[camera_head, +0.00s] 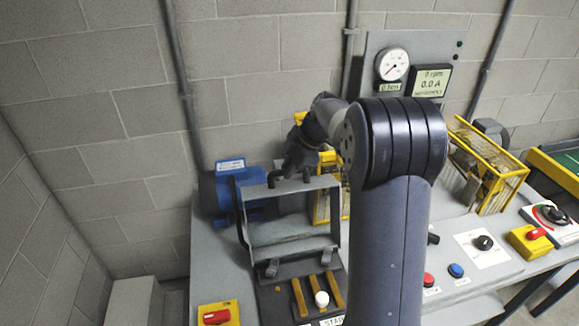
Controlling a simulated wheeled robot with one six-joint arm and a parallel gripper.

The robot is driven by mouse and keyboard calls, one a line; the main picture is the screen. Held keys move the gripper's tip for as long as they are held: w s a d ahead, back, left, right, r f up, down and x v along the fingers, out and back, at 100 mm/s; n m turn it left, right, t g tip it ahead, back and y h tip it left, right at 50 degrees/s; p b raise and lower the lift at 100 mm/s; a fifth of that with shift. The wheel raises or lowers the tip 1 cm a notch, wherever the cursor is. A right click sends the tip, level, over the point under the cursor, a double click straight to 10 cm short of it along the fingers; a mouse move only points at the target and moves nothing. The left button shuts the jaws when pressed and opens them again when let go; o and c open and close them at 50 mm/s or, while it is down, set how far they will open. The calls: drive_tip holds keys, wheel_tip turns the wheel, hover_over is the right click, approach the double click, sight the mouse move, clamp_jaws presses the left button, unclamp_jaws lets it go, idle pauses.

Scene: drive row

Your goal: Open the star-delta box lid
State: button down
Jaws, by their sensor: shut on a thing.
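The star-delta box (265,300) is dark and stands on the bench at the lower middle, with brass-coloured bars and a white knob (321,299) showing inside. Its grey lid (247,222) stands raised at the back of the box, above two hinges. A black handle (272,179) is at the lid's top edge. My gripper (292,172) is at this handle and shut on it. The fingertips are dark and small here, so their exact hold is hard to make out. My arm hides the right side of the box and part of its label.
A blue motor (208,192) sits just behind and left of the lid. Yellow guards, one at right (490,165), stand along the back. A red-handled switch (217,315) is at front left. Gauges (392,64) hang on the wall. Red and blue buttons are right of my arm.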

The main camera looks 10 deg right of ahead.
drive_tip(key=shift+s+b, duration=0.4)
drive_tip(key=shift+b, duration=0.7)
drive_tip(key=s+b, duration=0.1)
drive_tip(key=s+t+b, duration=0.1)
drive_tip(key=b, duration=0.1)
drive_tip(key=shift+r, duration=0.25)
drive_tip(key=s+b, duration=0.1)
drive_tip(key=s+r+b, duration=0.1)
drive_tip(key=s, duration=0.1)
drive_tip(key=shift+s, duration=0.15)
drive_tip(key=c, duration=1.3)
unclamp_jaws()
drive_tip(key=shift+c, duration=0.2)
